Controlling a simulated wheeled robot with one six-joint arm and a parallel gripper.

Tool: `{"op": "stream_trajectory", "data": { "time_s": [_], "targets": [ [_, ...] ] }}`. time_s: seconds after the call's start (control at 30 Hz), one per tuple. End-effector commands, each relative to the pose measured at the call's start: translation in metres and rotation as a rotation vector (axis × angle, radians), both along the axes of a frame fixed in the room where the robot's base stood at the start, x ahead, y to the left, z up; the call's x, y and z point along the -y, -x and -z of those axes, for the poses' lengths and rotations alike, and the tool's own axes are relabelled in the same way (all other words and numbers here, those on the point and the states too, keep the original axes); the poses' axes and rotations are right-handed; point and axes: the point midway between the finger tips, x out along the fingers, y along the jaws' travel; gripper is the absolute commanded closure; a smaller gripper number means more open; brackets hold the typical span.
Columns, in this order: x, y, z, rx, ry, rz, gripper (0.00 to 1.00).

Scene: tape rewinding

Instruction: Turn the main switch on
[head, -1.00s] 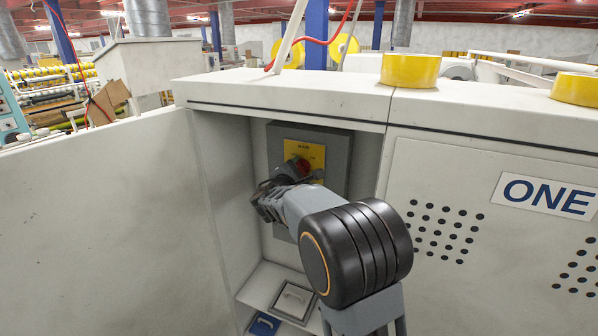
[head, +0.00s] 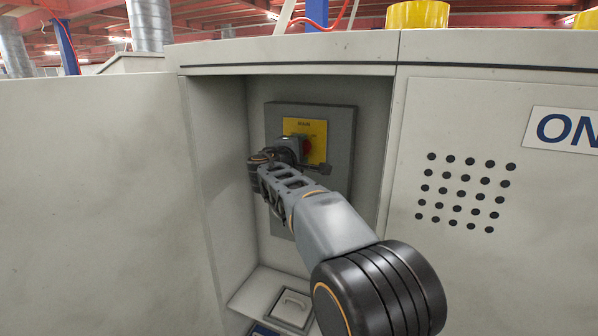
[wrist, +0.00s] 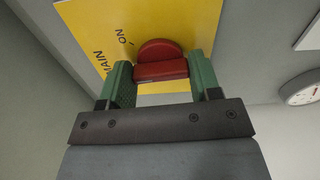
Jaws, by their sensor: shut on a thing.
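The main switch is a red knob (wrist: 161,62) on a yellow plate (wrist: 142,22) marked MAIN and ON. In the wrist view the knob sits between the two green fingers of my gripper (wrist: 160,80), which are shut on it from both sides. In the head view the yellow plate (head: 318,130) is on a grey box (head: 342,120) inside the open cabinet.
The cabinet's side wall (head: 222,180) stands close to the left of my arm. A perforated panel (head: 470,260) is to the right. A hatch with a handle (head: 291,306) is on the cabinet floor. The wrist view shows a round gauge (wrist: 302,88) at the right.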

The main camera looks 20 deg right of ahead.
Motion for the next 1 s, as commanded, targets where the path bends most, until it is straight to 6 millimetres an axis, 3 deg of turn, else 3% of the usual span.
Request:
{"op": "stream_trajectory", "data": {
  "time_s": [0.03, 0.6, 1.0],
  "targets": [
    [0.0001, -0.0001, 0.0106, 0.035, -0.03, 0.0, 0.66],
    [0.0001, -0.0004, 0.0061, 0.403, -0.371, 0.001, 0.66],
    [0.0001, -0.0005, 0.0032, 0.547, -0.504, 0.002, 0.66]
  ]
}}
